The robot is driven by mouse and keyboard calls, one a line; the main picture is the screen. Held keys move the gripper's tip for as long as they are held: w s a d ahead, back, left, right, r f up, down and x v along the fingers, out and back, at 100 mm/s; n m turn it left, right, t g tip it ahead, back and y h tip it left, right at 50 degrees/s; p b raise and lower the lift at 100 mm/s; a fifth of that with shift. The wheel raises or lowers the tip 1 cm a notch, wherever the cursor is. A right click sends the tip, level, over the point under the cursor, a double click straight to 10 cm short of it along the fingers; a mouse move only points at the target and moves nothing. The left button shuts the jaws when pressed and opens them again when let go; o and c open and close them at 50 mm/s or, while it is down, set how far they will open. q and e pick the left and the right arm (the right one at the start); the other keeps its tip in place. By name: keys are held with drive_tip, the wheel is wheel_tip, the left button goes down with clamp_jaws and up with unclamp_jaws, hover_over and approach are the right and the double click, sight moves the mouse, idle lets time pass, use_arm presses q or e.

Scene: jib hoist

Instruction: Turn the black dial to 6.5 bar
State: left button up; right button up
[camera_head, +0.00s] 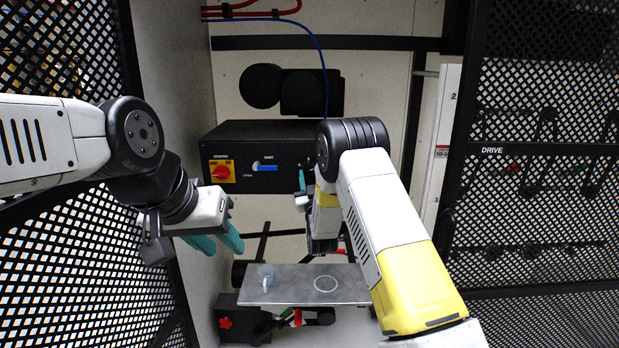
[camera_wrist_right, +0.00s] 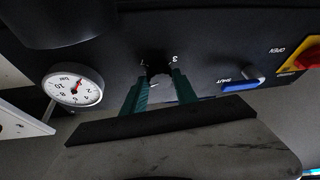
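The black dial (camera_wrist_right: 159,69) is on the front of a black control box (camera_head: 262,146), between the digits 1 and 3. It is dark against dark, and its setting cannot be read. My right gripper (camera_wrist_right: 160,76) has its teal fingertips on either side of the dial; whether they press on it is unclear. In the head view, my right arm hides most of this spot. A round white gauge (camera_wrist_right: 74,88) marked "bar" sits left of the dial in the wrist view; its needle is too small to read exactly. My left gripper (camera_head: 217,241) is open and empty, left of and below the box.
The box also carries a red and yellow switch (camera_head: 221,171) and a blue handle (camera_head: 265,166) by the word SHUT. A metal plate (camera_head: 300,290) lies below, bearing a small grey part (camera_head: 266,276). Black mesh panels (camera_head: 540,180) stand on both sides.

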clamp_jaws()
drive_tip(key=shift+m, duration=0.3)
drive_tip(key=m+h, duration=0.2)
drive_tip(key=m, duration=0.1)
drive_tip(key=shift+a+f, duration=0.1)
drive_tip(key=shift+a, duration=0.05)
drive_tip(key=shift+a+m+h, duration=0.1)
drive_tip(key=shift+m+h, duration=0.8)
drive_tip(key=shift+m, duration=0.7)
drive_tip(key=shift+a+m+h, duration=0.1)
drive_tip(key=shift+m+h, duration=0.8)
drive_tip(key=shift+m, duration=0.7)
drive_tip(key=o, duration=0.7)
unclamp_jaws()
drive_tip(key=shift+o, duration=0.2)
